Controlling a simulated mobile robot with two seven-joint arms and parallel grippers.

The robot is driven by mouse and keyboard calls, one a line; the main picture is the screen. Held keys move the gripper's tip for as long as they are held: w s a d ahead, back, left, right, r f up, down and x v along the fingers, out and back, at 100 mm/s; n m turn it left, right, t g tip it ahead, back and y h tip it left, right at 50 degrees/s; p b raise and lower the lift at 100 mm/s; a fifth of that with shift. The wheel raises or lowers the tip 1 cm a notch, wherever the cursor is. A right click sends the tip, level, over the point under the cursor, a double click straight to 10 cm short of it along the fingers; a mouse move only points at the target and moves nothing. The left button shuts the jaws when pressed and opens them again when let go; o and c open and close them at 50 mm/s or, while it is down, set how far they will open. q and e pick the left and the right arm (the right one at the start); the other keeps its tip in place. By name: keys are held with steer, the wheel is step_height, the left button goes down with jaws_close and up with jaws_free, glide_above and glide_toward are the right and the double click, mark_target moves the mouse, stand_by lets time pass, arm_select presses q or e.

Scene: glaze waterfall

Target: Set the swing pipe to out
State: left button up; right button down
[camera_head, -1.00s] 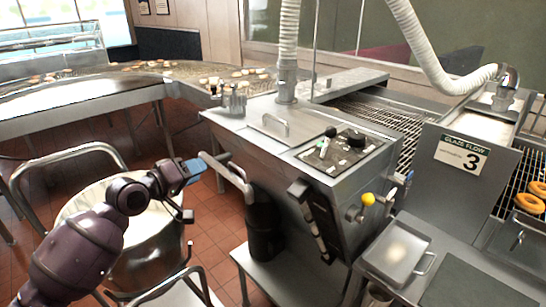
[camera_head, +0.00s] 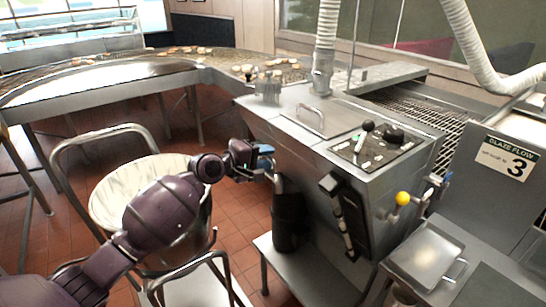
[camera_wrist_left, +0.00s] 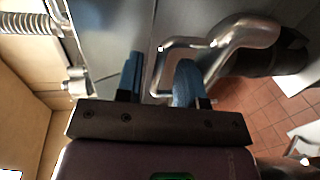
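The swing pipe is a bent grey metal pipe (camera_head: 278,183) low on the left side of the steel glaze machine, above a dark upright cylinder (camera_head: 289,222). In the head view my left gripper (camera_head: 266,160) hides much of it. In the left wrist view the curved pipe (camera_wrist_left: 245,36) and a thinner bent bar (camera_wrist_left: 184,46) joined to it lie just ahead. My left gripper (camera_wrist_left: 159,85) is open there, with blue fingers apart. The thin bar runs down between them; contact cannot be told. My right gripper is not in view.
A lined bin (camera_head: 120,190) stands under my left arm, with a tubular metal frame (camera_head: 100,135) around it. A metal tray (camera_head: 427,255) sits at lower right.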

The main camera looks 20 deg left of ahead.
arm_select(q)
steer(key=x, duration=0.2)
steer(key=shift+w+d+f, duration=0.1)
steer(key=shift+w+d, duration=0.15)
steer(key=shift+w, duration=0.05)
jaws_close()
